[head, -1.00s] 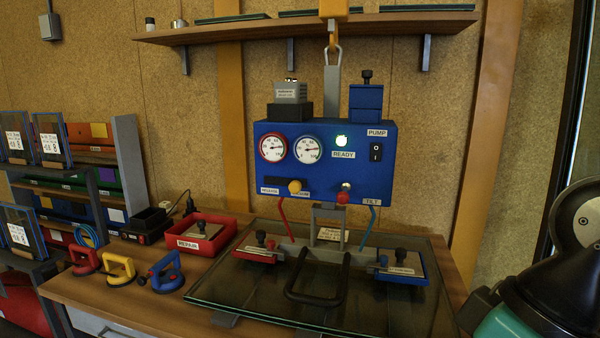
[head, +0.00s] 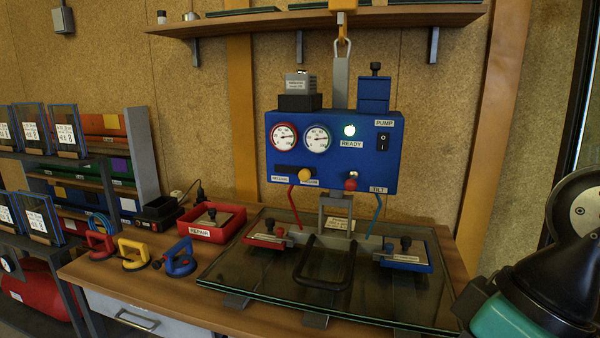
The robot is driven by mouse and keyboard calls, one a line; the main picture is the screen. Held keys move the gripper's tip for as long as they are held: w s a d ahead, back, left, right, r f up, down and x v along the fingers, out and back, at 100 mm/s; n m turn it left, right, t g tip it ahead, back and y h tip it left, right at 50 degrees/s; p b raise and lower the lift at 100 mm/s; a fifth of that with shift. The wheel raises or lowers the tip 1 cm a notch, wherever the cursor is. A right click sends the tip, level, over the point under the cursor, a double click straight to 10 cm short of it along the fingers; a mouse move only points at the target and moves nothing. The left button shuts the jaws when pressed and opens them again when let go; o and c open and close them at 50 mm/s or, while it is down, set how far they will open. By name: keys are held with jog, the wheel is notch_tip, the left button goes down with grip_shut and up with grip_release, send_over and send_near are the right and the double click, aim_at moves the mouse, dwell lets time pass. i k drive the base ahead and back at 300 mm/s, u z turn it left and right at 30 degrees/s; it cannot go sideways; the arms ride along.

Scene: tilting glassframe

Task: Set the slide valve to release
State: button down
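The slide valve is a yellow knob (head: 304,174) on a dark slot at the lower left of the blue control box (head: 350,130). The knob stands at the right end of the slot, above the right-hand label, which seems to read VACUUM. The RELEASE label (head: 279,179) is under the slot's left end. The box hangs from a hook by a grey bar, above a glass pane with suction pads. My gripper is not in view; only part of my arm shows at the lower right, well apart from the valve.
A red knob (head: 351,184) sits right of the valve, by the TILT label. Hoses drop from the box to the red pad (head: 265,241) and blue pad (head: 405,262). A black handle (head: 325,283) stands before the box. A red REPAIR tray (head: 211,233) and suction cups lie left.

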aim_at(305, 174)
jog(key=u, duration=0.55)
jog(key=k, duration=1.25)
jog(key=u, duration=1.15)
jog(key=i, duration=1.75)
jog(key=z, duration=1)
jog(key=i, duration=0.55)
jog(key=z, duration=0.65)
